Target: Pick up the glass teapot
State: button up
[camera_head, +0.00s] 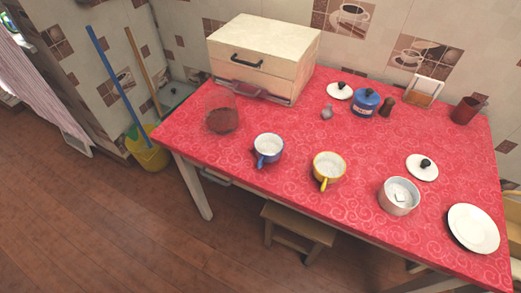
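A see-through, dark-tinted round vessel, which looks like the glass teapot (222,121), stands on the red patterned oilcloth table (300,128) near its left end. It is in front of a cream wooden box and left of a blue pot. The red cloth shows through it. Its spout and handle are too faint to make out. My gripper is not in view.
On the table are a cream box (262,58), blue pot (267,150), yellow pot (328,168), white pot (399,197), plate (473,229), lid (422,168) and blue canister (365,102). A stool (299,223) stands below. A yellow bucket (146,153) is left. Floor in front is clear.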

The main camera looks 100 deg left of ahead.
aim_at(226, 122)
jog(key=u, duration=2.65)
